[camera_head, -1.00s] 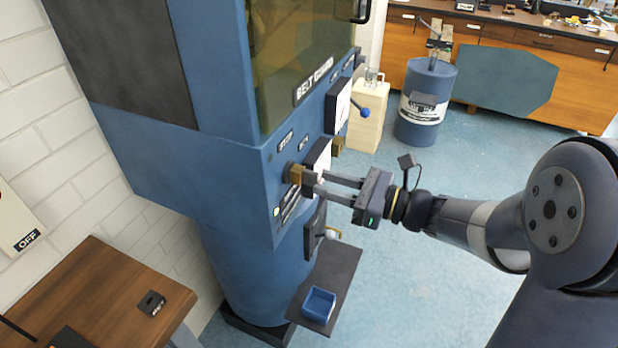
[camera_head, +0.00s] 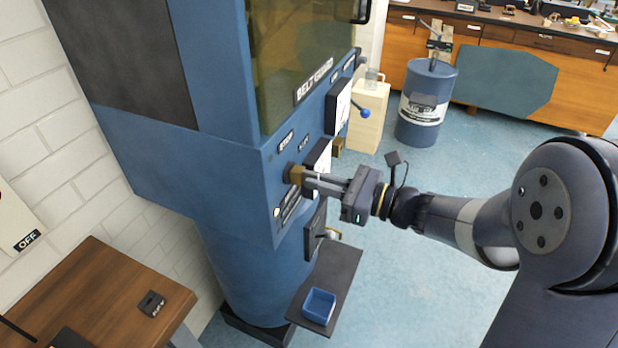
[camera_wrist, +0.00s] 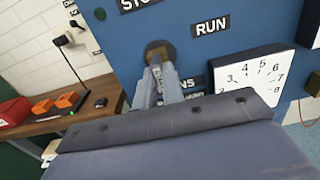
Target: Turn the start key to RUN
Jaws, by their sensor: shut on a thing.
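The start key's brass-coloured switch (camera_head: 295,174) sticks out of the blue machine's front (camera_head: 262,178), below the STOP label. My gripper (camera_head: 308,179) reaches it from the right, its fingers shut on the key at the switch. In the wrist view the round brass switch (camera_wrist: 158,50) shows just beyond my fingertips (camera_wrist: 163,72). The RUN label (camera_wrist: 211,27) is to its right and the partly cut STOP label (camera_wrist: 138,4) is above it. The fingers hide the key itself, so its exact angle cannot be told.
A white numbered dial (camera_wrist: 256,78) sits right of the switch. A blue tray (camera_head: 319,306) rests on a dark shelf (camera_head: 345,270) below. A wooden table (camera_head: 110,290) stands at lower left, a blue drum (camera_head: 428,80) behind.

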